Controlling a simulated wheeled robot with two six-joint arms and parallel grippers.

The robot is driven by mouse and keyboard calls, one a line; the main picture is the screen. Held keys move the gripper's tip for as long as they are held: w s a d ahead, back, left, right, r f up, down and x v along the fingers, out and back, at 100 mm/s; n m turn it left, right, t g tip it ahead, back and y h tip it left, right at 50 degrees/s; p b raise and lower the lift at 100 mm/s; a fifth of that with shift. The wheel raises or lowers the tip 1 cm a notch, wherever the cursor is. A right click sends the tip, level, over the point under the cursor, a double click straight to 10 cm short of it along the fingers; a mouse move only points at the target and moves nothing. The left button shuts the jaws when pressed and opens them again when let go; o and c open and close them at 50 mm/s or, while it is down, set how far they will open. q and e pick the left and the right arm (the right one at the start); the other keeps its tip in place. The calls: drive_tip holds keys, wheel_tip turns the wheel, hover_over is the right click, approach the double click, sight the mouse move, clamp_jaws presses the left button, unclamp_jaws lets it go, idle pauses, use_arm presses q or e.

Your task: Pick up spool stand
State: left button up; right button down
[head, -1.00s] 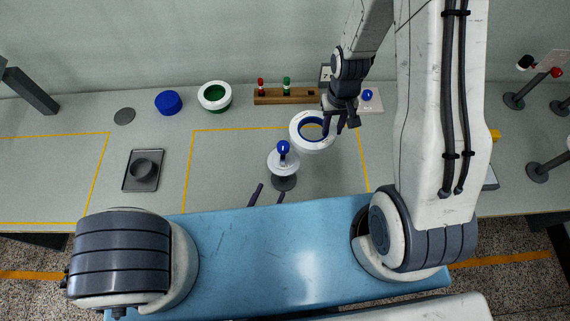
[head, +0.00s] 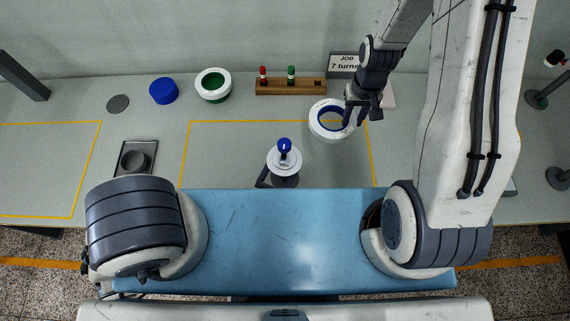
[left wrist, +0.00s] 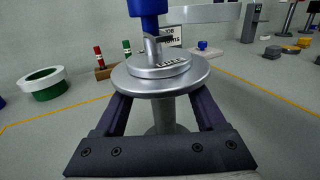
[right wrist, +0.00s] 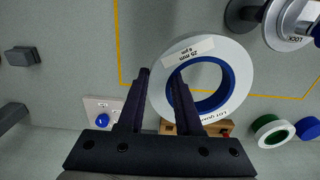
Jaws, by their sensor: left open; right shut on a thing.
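The spool stand (head: 284,160) has a dark base, a silver disc and a blue knob. It stands upright at the table's near middle. In the left wrist view its disc (left wrist: 160,80) is close. My left gripper (left wrist: 160,105) is open, its fingers on either side of the post below the disc. Contact cannot be told. In the head view one left finger shows left of the stand. My right gripper (head: 362,112) is shut on the wall of a white ring spool (head: 318,130) with a blue inside. The right wrist view shows the labelled spool (right wrist: 236,55) between its fingers.
A green-and-white spool (head: 213,77), a blue cylinder (head: 163,91) and a wooden rack (head: 270,87) with red and green pegs stand at the back. A dark tray (head: 135,172) lies left. A job sign (head: 343,64) stands behind. The table inside the yellow outline is mostly clear.

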use_arm(q)
drive_tip(key=shift+d, duration=0.1)
clamp_jaws()
idle(1.2)
